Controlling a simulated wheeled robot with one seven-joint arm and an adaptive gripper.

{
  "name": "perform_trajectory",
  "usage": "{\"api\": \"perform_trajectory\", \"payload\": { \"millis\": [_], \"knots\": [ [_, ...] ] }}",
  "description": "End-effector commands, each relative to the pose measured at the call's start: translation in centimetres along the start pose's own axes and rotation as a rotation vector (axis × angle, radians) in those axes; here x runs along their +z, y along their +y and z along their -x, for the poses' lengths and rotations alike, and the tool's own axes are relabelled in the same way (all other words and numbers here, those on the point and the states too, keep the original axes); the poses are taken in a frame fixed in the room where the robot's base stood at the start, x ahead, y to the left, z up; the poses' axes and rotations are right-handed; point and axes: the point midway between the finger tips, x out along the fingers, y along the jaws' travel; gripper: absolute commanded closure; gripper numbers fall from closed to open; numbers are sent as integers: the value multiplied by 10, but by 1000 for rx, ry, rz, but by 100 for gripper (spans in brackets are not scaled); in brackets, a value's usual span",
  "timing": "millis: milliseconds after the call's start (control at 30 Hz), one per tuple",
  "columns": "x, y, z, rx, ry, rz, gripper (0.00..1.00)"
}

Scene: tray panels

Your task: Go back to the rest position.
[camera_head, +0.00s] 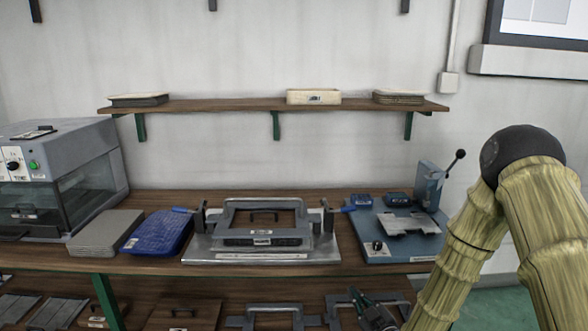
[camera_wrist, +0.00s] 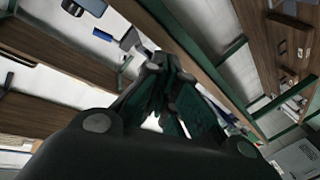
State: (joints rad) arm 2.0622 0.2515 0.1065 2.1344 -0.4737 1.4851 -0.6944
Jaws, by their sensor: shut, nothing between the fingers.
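My gripper (camera_wrist: 157,66) shows in the wrist view as dark linked fingers with green pads, their tips together and nothing between them. In the head view, a dark green and black shape (camera_head: 372,312) at the bottom edge, left of my arm, appears to be my gripper, low by the lower shelf. My arm is bent, with its dark elbow high at the right and a segment running down out of the picture.
The workbench (camera_head: 168,262) bears a grey machine (camera_head: 75,150), a blue mesh panel (camera_head: 158,232), a metal frame fixture (camera_head: 262,250) and a blue-based press (camera_head: 400,240). A wall shelf (camera_head: 230,105) holds trays. Frames lie on the lower shelf (camera_head: 235,296), close to my gripper.

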Motion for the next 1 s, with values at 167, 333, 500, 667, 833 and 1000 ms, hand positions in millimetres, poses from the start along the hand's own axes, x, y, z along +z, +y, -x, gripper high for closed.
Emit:
{"api": "perform_trajectory", "payload": {
  "millis": [167, 333, 500, 667, 833, 1000],
  "knots": [
    [56, -50, 51, -103, -270, -146, 100],
    [106, -98, 122, -170, -560, -294, 100],
    [141, -136, 206, -196, -852, -428, 100],
    [158, -163, 292, -184, -1125, -536, 100],
    [160, -179, 375, -140, -1373, -620, 100],
    [156, -186, 422, -100, -1516, -661, 100]
  ]
}}
